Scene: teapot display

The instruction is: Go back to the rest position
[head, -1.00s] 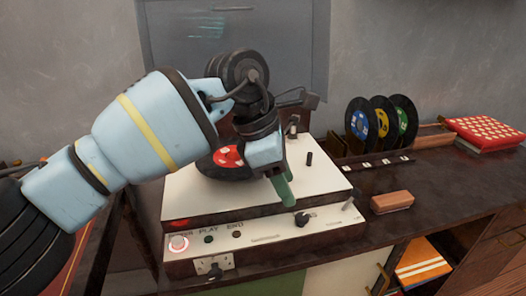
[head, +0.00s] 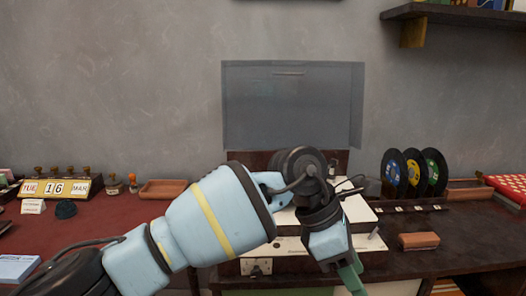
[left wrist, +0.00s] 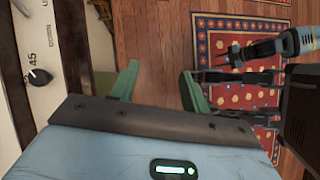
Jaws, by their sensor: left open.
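My left gripper (head: 350,278) hangs in front of the record player (head: 375,243), fingers pointing down, partly cut off by the bottom of the head view. In the left wrist view its two green fingers (left wrist: 158,80) are apart with nothing between them. They are over the floor, beside the player's front panel with a black knob (left wrist: 39,77). My left arm covers much of the player, so its record is hidden. A blue and black arm end (left wrist: 240,55), apparently my right gripper, shows small over the rug; its jaws are unclear.
Several records stand in a rack (head: 415,207) at the right. A brick-coloured block (head: 418,241) lies on the dark counter. A red desk at left carries a calendar (head: 55,188) and a tray (head: 170,190). A patterned rug (left wrist: 240,110) lies on the wooden floor.

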